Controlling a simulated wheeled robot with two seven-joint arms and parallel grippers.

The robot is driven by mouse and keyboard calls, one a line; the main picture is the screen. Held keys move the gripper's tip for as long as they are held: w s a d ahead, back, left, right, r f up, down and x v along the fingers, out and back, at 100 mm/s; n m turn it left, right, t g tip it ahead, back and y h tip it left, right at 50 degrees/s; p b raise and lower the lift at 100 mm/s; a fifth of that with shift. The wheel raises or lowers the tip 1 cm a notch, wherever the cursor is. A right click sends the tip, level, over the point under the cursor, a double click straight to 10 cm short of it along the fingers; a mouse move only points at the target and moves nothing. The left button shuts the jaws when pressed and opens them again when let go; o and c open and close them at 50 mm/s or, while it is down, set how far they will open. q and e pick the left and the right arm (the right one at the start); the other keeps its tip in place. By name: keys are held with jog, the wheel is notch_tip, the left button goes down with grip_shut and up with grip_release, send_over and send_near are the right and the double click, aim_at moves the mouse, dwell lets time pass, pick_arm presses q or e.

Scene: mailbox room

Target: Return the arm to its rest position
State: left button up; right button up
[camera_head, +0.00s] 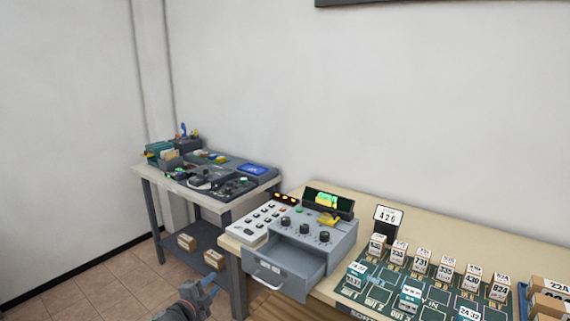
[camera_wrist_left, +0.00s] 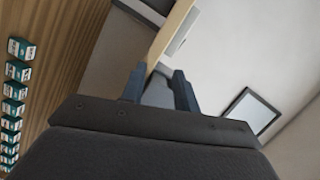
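My left gripper (camera_head: 207,287) shows at the bottom of the head view, left of the near desk, in front of the desk's left leg. In the left wrist view its two fingers (camera_wrist_left: 160,88) stand apart with nothing between them, so it is open and empty. It touches nothing that I can see. My right gripper is in neither view.
The near desk (camera_head: 335,195) holds a grey console with its drawer (camera_head: 290,268) pulled open and empty-looking, a keypad unit (camera_head: 264,222), and a green sorting mat with several numbered boxes. A second table (camera_head: 150,178) stands back left. Tiled floor (camera_head: 110,285) is clear at left.

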pick_arm(q)
jog(key=s+d+f+n+g+y, duration=0.1)
jog(key=s+f+n+g, duration=0.3)
jog(key=s, duration=1.1)
jog(key=s+d+f+n+g+y, duration=0.1)
jog(key=s+d+f+n+g, duration=0.3)
jog(key=s, duration=1.2)
jog(key=s+d+f+n+g+y, duration=0.2)
jog(key=s+f+n+g, duration=0.3)
jog(key=s, duration=1.1)
notch_tip(320, 180, down, 4)
jog(key=d+n, duration=0.1)
jog(key=n, duration=0.2)
jog(key=shift+f, duration=0.15)
